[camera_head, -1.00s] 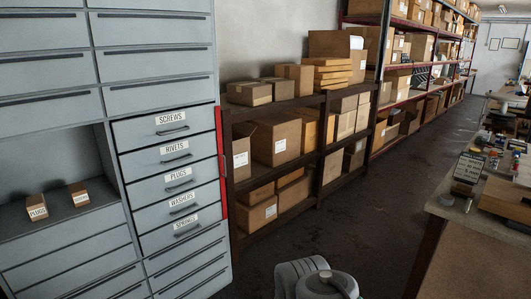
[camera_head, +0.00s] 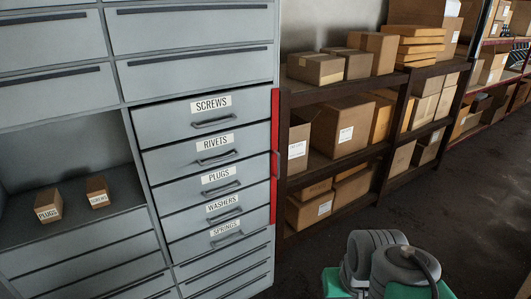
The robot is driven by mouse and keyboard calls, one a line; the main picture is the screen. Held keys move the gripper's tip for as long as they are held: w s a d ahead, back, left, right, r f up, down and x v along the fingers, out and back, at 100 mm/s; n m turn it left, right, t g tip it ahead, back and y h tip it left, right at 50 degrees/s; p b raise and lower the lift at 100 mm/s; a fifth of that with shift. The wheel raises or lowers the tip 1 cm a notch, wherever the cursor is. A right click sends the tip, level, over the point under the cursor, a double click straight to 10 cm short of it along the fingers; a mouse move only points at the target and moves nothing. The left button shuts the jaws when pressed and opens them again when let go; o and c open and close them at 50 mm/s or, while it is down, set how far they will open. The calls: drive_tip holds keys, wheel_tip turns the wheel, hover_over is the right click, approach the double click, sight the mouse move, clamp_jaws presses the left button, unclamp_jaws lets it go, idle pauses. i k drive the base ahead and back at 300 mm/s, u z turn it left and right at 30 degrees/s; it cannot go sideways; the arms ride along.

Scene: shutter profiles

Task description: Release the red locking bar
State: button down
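The red locking bar (camera_head: 275,160) is a narrow upright strip on the right edge of the grey drawer cabinet (camera_head: 190,45). It runs beside the labelled drawers, from the screws drawer (camera_head: 211,112) down to the springs drawer (camera_head: 226,238). A small grey handle (camera_head: 277,165) shows on the bar's middle. Part of my own arm, grey with green patches, is at the bottom right, apart from the bar. My gripper's fingers are not visible. The labelled drawers look shut.
Two small cartons, plugs (camera_head: 47,205) and screws (camera_head: 97,192), sit in an open cabinet recess on the left. A dark shelf rack (camera_head: 330,165) with cardboard boxes stands right of the bar. The dark floor (camera_head: 470,210) at the right is clear.

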sight(274, 155)
drive_tip(key=u, duration=0.5)
drive_tip(key=i, duration=0.95)
drive_tip(key=u, duration=1.2)
drive_tip(key=i, duration=0.45)
drive_tip(key=u, duration=0.3)
